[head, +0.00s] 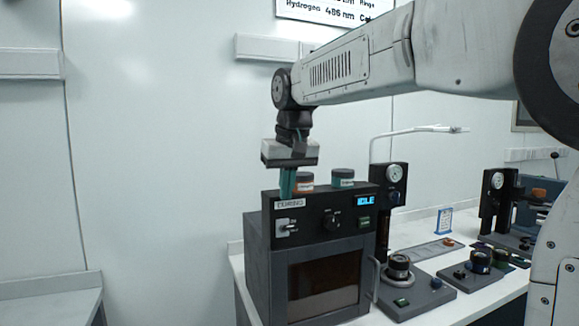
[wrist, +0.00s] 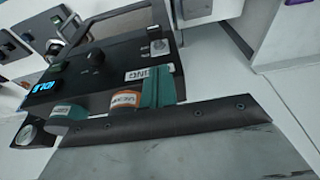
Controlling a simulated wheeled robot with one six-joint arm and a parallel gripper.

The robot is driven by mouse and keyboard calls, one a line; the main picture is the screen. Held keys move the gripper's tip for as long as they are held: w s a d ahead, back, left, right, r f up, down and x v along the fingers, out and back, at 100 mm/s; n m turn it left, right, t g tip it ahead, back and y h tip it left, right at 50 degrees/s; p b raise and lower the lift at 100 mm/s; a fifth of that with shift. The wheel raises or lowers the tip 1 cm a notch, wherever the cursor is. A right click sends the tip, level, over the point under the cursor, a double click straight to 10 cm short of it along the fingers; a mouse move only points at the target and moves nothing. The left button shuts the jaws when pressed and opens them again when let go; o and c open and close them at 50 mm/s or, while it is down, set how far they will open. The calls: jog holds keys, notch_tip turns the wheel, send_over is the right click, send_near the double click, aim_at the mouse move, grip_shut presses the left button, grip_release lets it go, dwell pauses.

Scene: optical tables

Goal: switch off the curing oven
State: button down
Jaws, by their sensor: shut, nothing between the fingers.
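The dark curing oven (head: 256,265) stands on the bench. Its front panel has a label reading "CURING" (head: 289,203), a switch (head: 287,227) on a light plate below it, a black knob (head: 331,220) and a blue display reading "IDLE" (head: 366,200). My gripper (head: 288,195), with teal fingers pointing down, is shut and empty just above the label at the panel's upper left edge; whether it touches the oven I cannot tell. In the wrist view the fingers (wrist: 158,88) partly cover the label, and the switch (wrist: 159,47) shows beyond them.
An orange-banded jar (head: 305,182) and a teal-banded jar (head: 343,179) stand on the oven top close to my fingers. A gauge stand (head: 390,195) and more instruments are to the right on the white bench. White wall lies behind.

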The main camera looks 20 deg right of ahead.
aim_at(288, 227)
jog(key=f, duration=0.1)
jog(key=s+f, duration=0.1)
jog(key=f, duration=0.2)
jog(key=shift+s+f, duration=0.25)
jog(key=shift+s, duration=0.1)
jog(key=shift+s+a, duration=0.1)
